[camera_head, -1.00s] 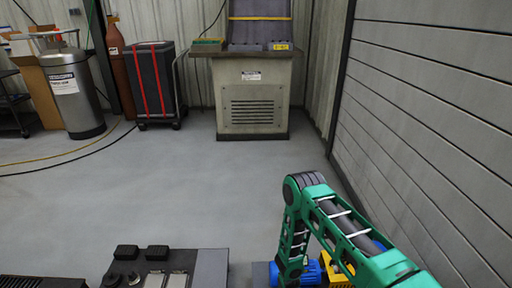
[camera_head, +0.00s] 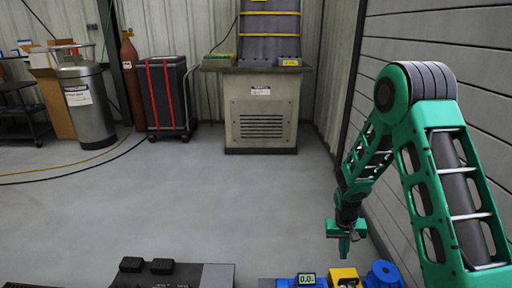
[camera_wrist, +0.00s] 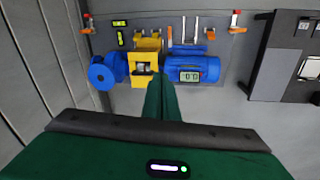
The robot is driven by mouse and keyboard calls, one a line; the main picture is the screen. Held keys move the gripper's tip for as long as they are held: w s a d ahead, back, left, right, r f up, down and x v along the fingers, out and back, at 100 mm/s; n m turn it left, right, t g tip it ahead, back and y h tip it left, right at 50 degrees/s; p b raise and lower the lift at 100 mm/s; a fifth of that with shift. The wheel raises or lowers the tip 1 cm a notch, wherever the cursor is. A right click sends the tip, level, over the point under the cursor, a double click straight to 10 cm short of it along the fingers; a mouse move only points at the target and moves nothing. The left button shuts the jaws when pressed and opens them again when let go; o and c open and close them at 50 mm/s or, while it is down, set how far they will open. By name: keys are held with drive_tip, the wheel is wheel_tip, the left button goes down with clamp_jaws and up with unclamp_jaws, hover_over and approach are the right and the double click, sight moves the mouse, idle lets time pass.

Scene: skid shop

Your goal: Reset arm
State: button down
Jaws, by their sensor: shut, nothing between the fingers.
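My gripper (camera_head: 345,245) hangs at the end of my raised green arm, on the right side of the head view. It points down and is shut with nothing in it. In the wrist view, my gripper (camera_wrist: 165,88) shows as a single green wedge with its fingers together. Below it is a skid with a blue motor (camera_wrist: 192,68) that has a small display, a yellow block (camera_wrist: 144,66) and a round blue part (camera_wrist: 103,74). The gripper looks apart from these parts, above them.
A dark control box (camera_head: 180,272) lies at the bottom edge. A grey cabinet (camera_head: 262,108) stands against the back wall. A black case (camera_head: 168,98) with red straps and a metal bin (camera_head: 86,105) stand at the back left. The slatted wall (camera_head: 440,45) is close to my arm. The middle floor is clear.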

drive_tip(key=s+d+r+m, duration=0.1)
drive_tip(key=s+d+r, duration=0.2)
drive_tip(key=s+r, duration=0.3)
drive_tip(key=s+d+r+m, duration=0.1)
drive_tip(key=s+d+r, duration=0.2)
drive_tip(key=r, duration=0.5)
drive_tip(key=s+d+r, duration=0.4)
drive_tip(key=s+r, duration=0.1)
drive_tip(key=r, duration=0.3)
drive_tip(key=s+r+m+y, duration=0.1)
drive_tip(key=s+r, duration=0.3)
drive_tip(key=s, duration=0.6)
drive_tip(key=s+r+m, duration=0.1)
drive_tip(key=s+r, duration=0.3)
drive_tip(key=s, duration=0.6)
drive_tip(key=shift+a+y, duration=0.35)
drive_tip(key=shift+y, duration=0.05)
drive_tip(key=shift+w+f, duration=0.2)
drive_tip(key=shift+w, duration=0.35)
drive_tip(key=c, duration=2.5)
unclamp_jaws()
